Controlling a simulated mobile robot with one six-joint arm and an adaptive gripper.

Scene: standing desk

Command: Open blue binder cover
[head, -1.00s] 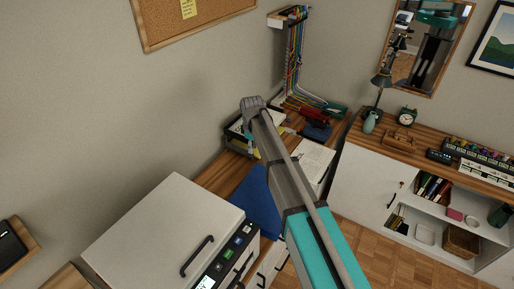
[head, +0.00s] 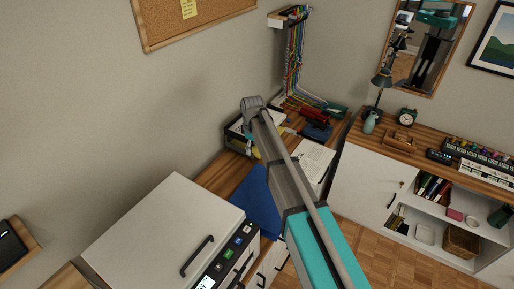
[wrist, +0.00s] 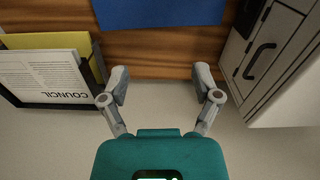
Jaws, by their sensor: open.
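The blue binder (head: 257,196) lies shut on the wooden desk, partly hidden behind my arm in the head view. In the wrist view the blue binder (wrist: 160,12) shows at the top edge, cut off by the frame. My gripper (wrist: 161,82) is open and empty, its two fingers spread apart over the desk's wall-side edge and apart from the binder. In the head view the fingertips are hidden by my arm.
A black tray with papers (wrist: 50,75) stands left in the wrist view. A white cabinet with a handle (head: 170,240) stands beside the binder. An open book or papers (head: 312,162) lie beyond my arm. Bare wood (wrist: 150,55) shows around the binder.

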